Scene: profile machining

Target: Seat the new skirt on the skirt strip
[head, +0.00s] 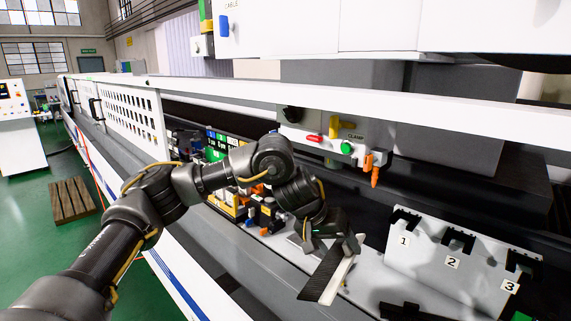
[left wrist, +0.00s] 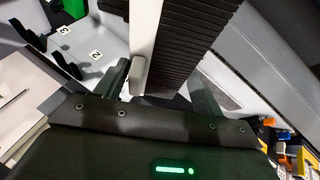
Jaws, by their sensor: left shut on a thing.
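My left gripper (head: 335,245) is shut on the new skirt (head: 322,277), a dark ribbed strip with a white bar (head: 341,279) along one side. It is held over the machine's grey bed, slanting down toward the front. In the left wrist view the ribbed skirt (left wrist: 182,40) and the white bar (left wrist: 144,45) run up and away from between the two fingers (left wrist: 160,90). I cannot make out the skirt strip as a separate part, nor whether the skirt touches anything below. My right gripper does not show.
A grey panel (head: 425,262) with black clips numbered 1, 2 and 3 stands at the right. Orange nozzles (head: 375,172) and a clamp control bar (head: 325,139) hang above. Coloured small parts (head: 262,214) crowd the bed behind my left wrist. The long white beam (head: 330,98) crosses overhead.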

